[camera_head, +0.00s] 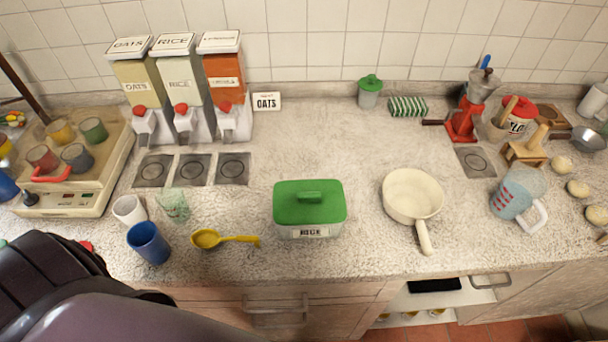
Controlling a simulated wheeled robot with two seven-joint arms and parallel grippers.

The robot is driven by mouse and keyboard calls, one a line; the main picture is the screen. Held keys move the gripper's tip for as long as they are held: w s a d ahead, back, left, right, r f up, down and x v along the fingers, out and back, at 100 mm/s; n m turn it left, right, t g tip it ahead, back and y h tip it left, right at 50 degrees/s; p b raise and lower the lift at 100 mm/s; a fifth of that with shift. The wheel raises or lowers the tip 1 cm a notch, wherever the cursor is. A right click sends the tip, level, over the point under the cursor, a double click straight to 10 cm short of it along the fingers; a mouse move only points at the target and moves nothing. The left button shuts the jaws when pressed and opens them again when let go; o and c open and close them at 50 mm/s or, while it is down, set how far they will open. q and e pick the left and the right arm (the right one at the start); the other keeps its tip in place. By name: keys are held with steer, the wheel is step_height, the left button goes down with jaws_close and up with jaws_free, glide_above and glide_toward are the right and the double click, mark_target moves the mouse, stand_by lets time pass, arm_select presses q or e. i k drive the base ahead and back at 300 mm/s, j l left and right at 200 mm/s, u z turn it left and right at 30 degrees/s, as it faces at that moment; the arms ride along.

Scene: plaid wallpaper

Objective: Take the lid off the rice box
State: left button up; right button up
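A box with a green lid (294,212) and a pale green body (310,240) stands near the front edge of the counter, mid-picture. The lid sits on the box and has a raised green handle on top. A small white label on the box front is too blurred to read surely. A dispenser labelled RICE (181,92) stands at the back left, with a white lid (173,42) on it. Part of my arm shows dark at the lower left. Neither of my grippers is in view.
A yellow scoop (208,239), blue cup (148,244) and clear green-tinted cup (173,206) stand left of the box. A cream pan (412,193) is to its right, handle toward the front edge. The counter behind the box is clear.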

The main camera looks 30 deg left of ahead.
mark_target(317, 201)
steer(key=u, duration=0.7)
